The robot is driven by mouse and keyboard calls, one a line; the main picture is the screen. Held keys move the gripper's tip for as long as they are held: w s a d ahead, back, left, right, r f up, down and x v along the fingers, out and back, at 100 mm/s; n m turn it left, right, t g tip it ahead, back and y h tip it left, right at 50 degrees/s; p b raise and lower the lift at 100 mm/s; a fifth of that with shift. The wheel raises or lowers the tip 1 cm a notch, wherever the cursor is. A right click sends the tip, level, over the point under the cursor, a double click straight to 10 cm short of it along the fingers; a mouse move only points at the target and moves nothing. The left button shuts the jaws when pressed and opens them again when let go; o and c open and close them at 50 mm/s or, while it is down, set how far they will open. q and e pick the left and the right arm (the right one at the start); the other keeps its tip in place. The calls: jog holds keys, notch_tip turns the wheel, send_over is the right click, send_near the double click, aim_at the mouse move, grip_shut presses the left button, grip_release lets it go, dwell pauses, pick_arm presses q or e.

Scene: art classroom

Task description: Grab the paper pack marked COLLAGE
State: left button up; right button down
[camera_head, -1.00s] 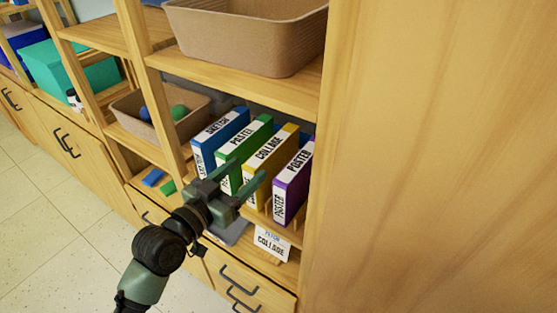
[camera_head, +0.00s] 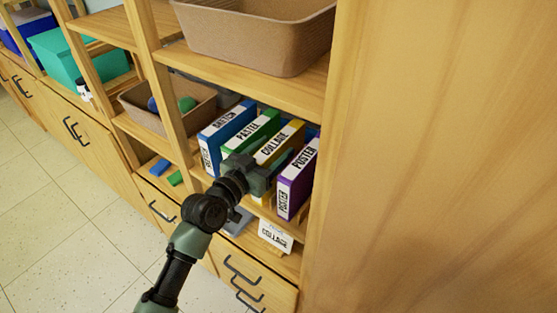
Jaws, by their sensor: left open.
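The yellow COLLAGE pack (camera_head: 281,141) stands upright in a row on the lower shelf, its white top label showing. It is between the green PASTEL pack (camera_head: 248,135) and the purple POSTER pack (camera_head: 297,180). My left gripper (camera_head: 269,165) is at the front of the COLLAGE pack, open, with its fingers reaching in along it. The gripper hides the pack's front and lower part, and I cannot tell whether the fingers touch it. My right gripper is not in view.
The blue SKETCH pack (camera_head: 226,130) stands left of the PASTEL pack. A card reading COLLAGE (camera_head: 276,236) is at the shelf front below. A brown bin (camera_head: 262,40) sits on the shelf above. A wooden side panel (camera_head: 430,150) closes off the right.

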pick_arm(q)
grip_shut()
dwell(1.2)
jog(key=shift+w+r, duration=0.1)
jog(key=shift+r, duration=0.1)
